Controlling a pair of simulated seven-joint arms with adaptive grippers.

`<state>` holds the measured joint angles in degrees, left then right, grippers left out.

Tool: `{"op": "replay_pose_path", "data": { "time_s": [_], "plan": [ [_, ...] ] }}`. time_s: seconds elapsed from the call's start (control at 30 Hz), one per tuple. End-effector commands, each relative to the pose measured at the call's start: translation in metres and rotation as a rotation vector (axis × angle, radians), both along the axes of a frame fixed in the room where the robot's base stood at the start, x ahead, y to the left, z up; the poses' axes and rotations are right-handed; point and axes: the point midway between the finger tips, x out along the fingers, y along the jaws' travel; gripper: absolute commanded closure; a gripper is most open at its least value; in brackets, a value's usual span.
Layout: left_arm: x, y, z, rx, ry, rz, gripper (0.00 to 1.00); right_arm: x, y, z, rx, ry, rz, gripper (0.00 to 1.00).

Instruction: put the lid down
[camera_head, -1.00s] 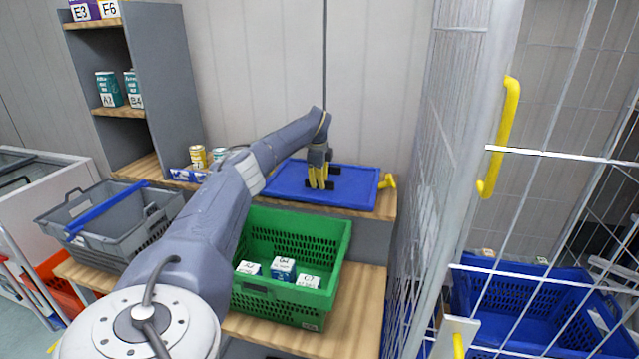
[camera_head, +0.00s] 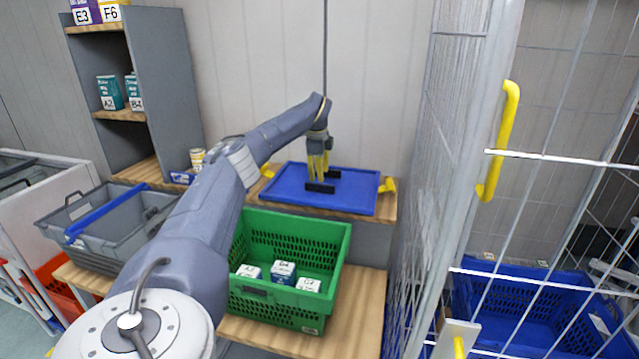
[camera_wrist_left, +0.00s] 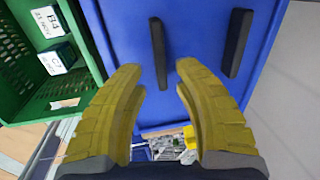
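The blue lid (camera_head: 353,194) lies flat at the back, on the wooden shelf, with two black handle bars on top. My left gripper (camera_head: 318,178) is above the lid near its handle bars, pointing down. In the left wrist view the blue lid (camera_wrist_left: 200,45) fills the middle, and the yellow fingers of my left gripper (camera_wrist_left: 160,78) are apart with nothing between them. The fingertips look clear of the handle bars. My right gripper is not in view.
A green crate (camera_head: 340,245) with several small boxes stands in front of the lid. A grey crate (camera_head: 150,230) with a blue bar is to the left. A wire cage with a yellow handle (camera_head: 511,110) stands at right. Yellow pieces (camera_head: 388,185) sit beside the lid.

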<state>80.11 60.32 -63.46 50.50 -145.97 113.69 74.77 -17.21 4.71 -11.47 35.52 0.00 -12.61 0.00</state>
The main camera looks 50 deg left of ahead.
Motion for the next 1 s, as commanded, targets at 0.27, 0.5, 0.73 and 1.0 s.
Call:
{"op": "replay_pose_path", "data": {
  "time_s": [0.27, 0.5, 0.73, 1.0],
  "plan": [
    [-0.005, -0.003, 0.044, 0.0, -0.002, 0.001, 0.69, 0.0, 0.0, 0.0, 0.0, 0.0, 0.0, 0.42],
    [-0.007, -0.005, 0.061, 0.0, 0.0, 0.0, 0.69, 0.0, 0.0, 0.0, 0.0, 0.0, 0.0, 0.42],
    [-0.008, -0.005, 0.065, -0.001, 0.001, 0.0, 0.69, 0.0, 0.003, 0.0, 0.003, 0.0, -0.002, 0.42],
    [-0.007, -0.007, 0.065, -0.007, -0.002, -0.006, 0.69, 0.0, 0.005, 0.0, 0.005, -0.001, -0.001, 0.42]
  ]
}}
